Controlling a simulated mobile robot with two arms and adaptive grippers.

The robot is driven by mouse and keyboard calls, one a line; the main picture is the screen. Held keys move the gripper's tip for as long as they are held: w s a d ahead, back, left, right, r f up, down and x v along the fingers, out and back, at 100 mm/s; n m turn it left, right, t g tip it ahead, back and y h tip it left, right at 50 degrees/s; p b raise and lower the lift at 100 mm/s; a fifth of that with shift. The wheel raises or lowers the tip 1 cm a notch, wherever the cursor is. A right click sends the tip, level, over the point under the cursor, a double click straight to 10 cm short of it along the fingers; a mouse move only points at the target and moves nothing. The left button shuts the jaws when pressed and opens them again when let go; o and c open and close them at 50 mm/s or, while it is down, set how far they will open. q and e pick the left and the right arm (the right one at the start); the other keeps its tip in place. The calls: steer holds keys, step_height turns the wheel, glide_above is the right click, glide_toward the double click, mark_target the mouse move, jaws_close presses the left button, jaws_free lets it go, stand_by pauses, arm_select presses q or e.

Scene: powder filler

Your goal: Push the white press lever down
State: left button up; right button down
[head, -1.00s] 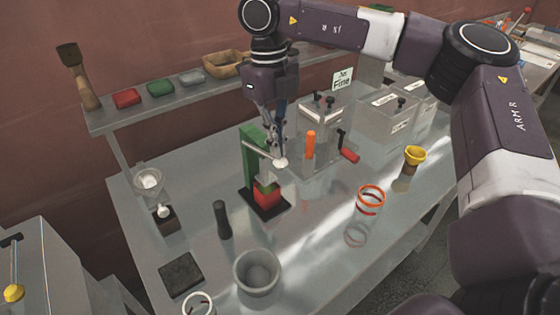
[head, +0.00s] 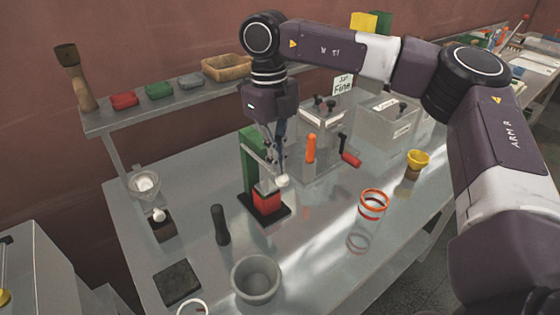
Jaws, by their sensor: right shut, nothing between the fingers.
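The press has a green upright (head: 251,158), a dark base plate and a red block (head: 267,203) on the plate. Its pale lever slopes down to the right from the upright and ends in a white knob (head: 283,181). My right gripper (head: 277,168) is shut and empty. It points down just above and behind the knob, at the lever's outer end. Whether the fingertips touch the lever is hard to tell. The fingers hide part of the lever. My left gripper is not in view.
A dark pestle (head: 220,225) and a grey bowl (head: 256,279) stand in front of the press. Clear boxes, an orange handle (head: 310,149) and a red handle (head: 350,160) are to the right. An orange-rimmed clear jar (head: 374,204) stands farther right, with bare table between.

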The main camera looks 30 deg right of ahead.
mark_target(268, 168)
steer(key=shift+w+a+r+p, duration=0.15)
steer(key=shift+w+r+p, duration=0.15)
steer(key=shift+w+p, duration=0.3)
steer(key=shift+w+a+r+p, duration=0.15)
steer(key=shift+w+r+p, duration=0.15)
steer(key=shift+w+p, duration=0.25)
steer(key=shift+w+f, duration=0.1)
steer(key=shift+w, duration=0.25)
steer(key=shift+a, duration=0.1)
step_height(268, 168, up, 12)
steer(key=w, duration=0.1)
steer(key=shift+a, duration=0.15)
steer(key=shift+w, duration=0.1)
